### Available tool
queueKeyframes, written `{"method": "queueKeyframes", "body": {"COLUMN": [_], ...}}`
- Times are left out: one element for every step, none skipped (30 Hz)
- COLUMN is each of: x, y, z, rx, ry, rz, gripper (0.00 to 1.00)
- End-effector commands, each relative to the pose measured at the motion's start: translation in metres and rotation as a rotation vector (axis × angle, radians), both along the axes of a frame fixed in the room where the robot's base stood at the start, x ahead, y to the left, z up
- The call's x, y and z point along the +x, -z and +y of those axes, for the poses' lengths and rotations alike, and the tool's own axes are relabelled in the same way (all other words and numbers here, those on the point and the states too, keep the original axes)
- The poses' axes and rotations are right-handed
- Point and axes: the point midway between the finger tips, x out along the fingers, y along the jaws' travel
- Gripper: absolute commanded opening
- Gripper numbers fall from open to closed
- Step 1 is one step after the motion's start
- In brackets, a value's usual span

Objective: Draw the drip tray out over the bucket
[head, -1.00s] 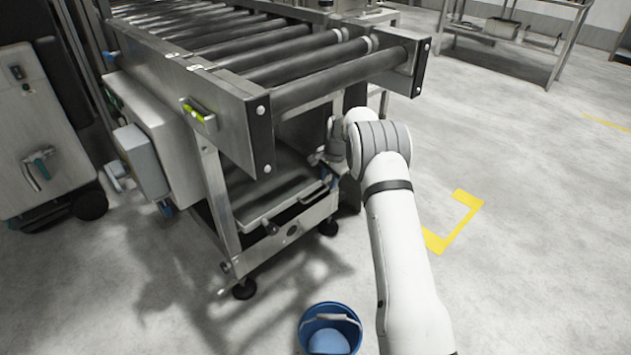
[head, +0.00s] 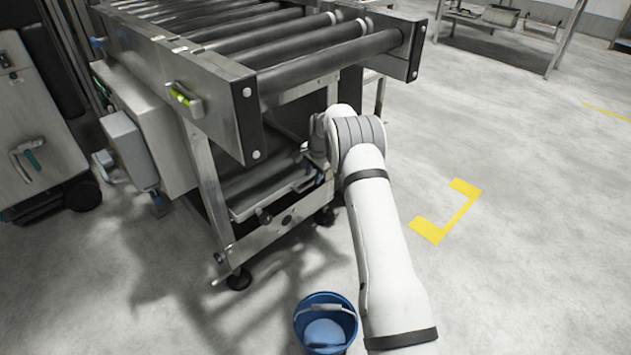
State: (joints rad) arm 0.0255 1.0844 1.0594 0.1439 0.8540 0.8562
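The drip tray (head: 262,201) is a shallow grey metal tray low under the roller conveyor, between its front legs. Its front edge lies just behind the low cross rail, and its right end is partly covered by my gripper. My gripper (head: 315,166) is at the right end of the tray's front, close to it; I cannot tell if it touches. Its fingers are too small and shadowed to show whether they are open or shut. The blue bucket (head: 325,334) stands upright on the floor in front of the conveyor, apart from the tray, with its handle across the top.
The roller conveyor frame (head: 185,85) overhangs the tray. The cross rail (head: 270,232) and a foot (head: 239,279) stand between tray and bucket. A grey box (head: 131,150) hangs on the left side. Floor to the right, with a yellow corner mark (head: 428,230), is clear.

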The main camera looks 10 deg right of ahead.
Motion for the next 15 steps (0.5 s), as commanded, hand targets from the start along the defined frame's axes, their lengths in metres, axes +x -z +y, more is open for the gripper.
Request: {"method": "queueKeyframes", "body": {"x": [0.001, 0.002, 0.003, 0.003, 0.004, 0.004, 0.004, 0.004, 0.004, 0.004, 0.004, 0.004, 0.004, 0.004, 0.004], "y": [0.010, 0.013, 0.017, 0.019, 0.021, 0.022, 0.023, 0.024, 0.025, 0.025, 0.025, 0.024, 0.024, 0.024, 0.024], "z": [0.001, 0.001, 0.001, 0.002, 0.002, 0.002, 0.002, 0.002, 0.002, 0.002, 0.002, 0.002, 0.002, 0.002, 0.002], "rx": [0.000, 0.000, 0.000, 0.000, 0.000, 0.000, 0.000, 0.000, 0.000, 0.000, 0.000, 0.000, 0.000, 0.000, 0.000], "ry": [0.000, 0.000, 0.000, 0.000, 0.000, 0.000, 0.000, 0.000, 0.001, 0.001, 0.001, 0.001, 0.001, 0.001, 0.001], "rz": [0.000, 0.000, -0.001, -0.001, -0.002, -0.002, -0.002, -0.002, -0.002, -0.002, -0.002, -0.002, -0.002, -0.002, -0.001], "gripper": [0.33, 0.33, 0.33, 0.33, 0.33, 0.33, 0.33, 0.33, 0.33, 0.33, 0.33, 0.33, 0.33, 0.33, 0.33]}}
